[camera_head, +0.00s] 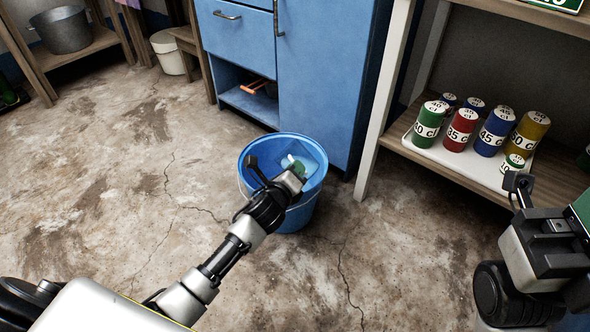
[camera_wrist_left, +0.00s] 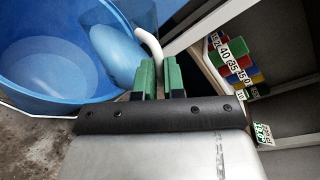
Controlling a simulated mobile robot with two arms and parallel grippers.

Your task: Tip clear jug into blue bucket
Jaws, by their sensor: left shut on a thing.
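The blue bucket (camera_head: 308,205) stands upright on the floor in front of the blue cabinet. In the left wrist view its wall (camera_wrist_left: 20,75) fills the left side. The clear jug (camera_head: 308,152) looks pale blue and see-through, and shows over the bucket's mouth. In the left wrist view the jug (camera_wrist_left: 118,55) lies tilted against the bucket's rim in the picture, with a white handle (camera_wrist_left: 149,45). My left gripper (camera_head: 298,169) is shut on the jug by its handle; its green fingers also show in the left wrist view (camera_wrist_left: 157,78). Whether water is pouring cannot be told. My right gripper (camera_head: 578,208) is partly cut off at the right edge.
A blue cabinet (camera_head: 325,80) stands just behind the bucket. A shelf at the right holds a white tray (camera_head: 455,160) with several numbered cans. A metal pail (camera_head: 62,30) and a white bucket (camera_head: 168,52) are at the back left. The floor left of the bucket is clear.

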